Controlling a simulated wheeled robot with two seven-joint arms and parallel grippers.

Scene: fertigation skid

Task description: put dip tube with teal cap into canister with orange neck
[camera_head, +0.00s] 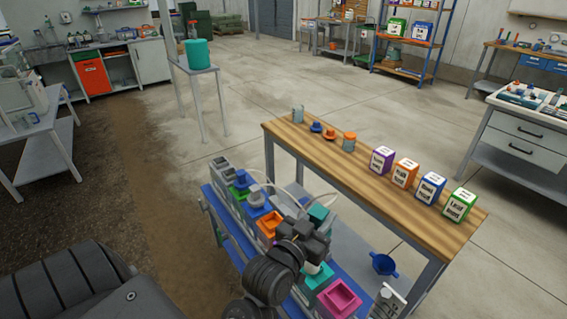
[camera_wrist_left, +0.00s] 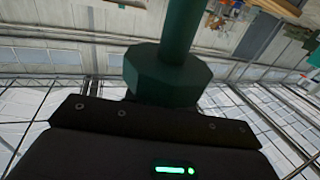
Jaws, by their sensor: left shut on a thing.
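My left gripper (camera_head: 303,238) is shut on the dip tube with the teal cap. The teal cap (camera_head: 318,213) shows just above the fingers in the head view. In the left wrist view the cap (camera_wrist_left: 168,78) is a dark teal hexagonal block with a round stem, close against the gripper. Most of the tube is hidden by the gripper and arm. The canister with the orange neck (camera_head: 269,222) stands in the skid row, left of and beyond the gripper, partly covered by it. The gripper and cap are apart from that neck. My right gripper is not in view.
Other canisters stand close by in the blue skid: green neck (camera_head: 240,190), blue neck (camera_head: 261,207), teal neck (camera_head: 318,276) and magenta neck (camera_head: 339,298). Pale hoses arch over the row. A wooden bench (camera_head: 330,161) with labelled boxes stands behind.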

